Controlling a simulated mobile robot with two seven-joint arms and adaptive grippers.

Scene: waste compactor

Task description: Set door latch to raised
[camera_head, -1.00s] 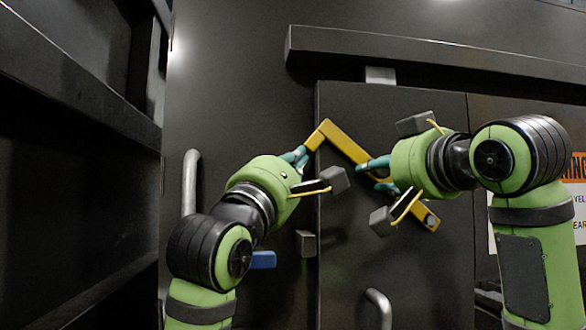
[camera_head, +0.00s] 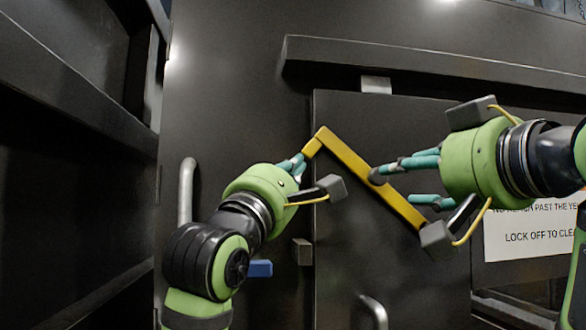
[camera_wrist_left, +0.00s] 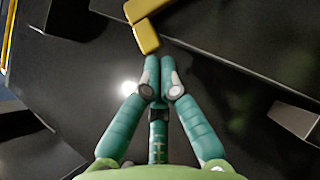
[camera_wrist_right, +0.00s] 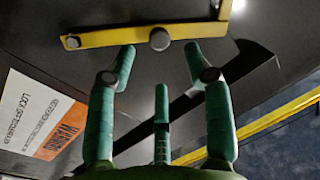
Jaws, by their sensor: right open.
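The yellow door latch (camera_head: 350,158) is a flat bar on the dark door, slanting from upper left to lower right, with a short bent end at its upper left. A round grey knob sits partway along it; the bar also shows in the right wrist view (camera_wrist_right: 110,38). My left gripper (camera_head: 300,160) has its fingertips together at the bent end. In the left wrist view the fingertips (camera_wrist_left: 160,62) sit just by the yellow end (camera_wrist_left: 146,36), with nothing visible between them; contact is unclear. My right gripper (camera_head: 390,185) is open, its fingers spread, facing the bar. Its hand hides the bar's lower end.
A vertical grey handle (camera_head: 187,190) is at left and another grey handle (camera_head: 374,312) is below the latch. A blue piece (camera_head: 260,268) and a grey block (camera_head: 302,251) are near my left arm. A dark beam (camera_head: 430,62) runs above; a warning sign (camera_head: 530,232) is at right.

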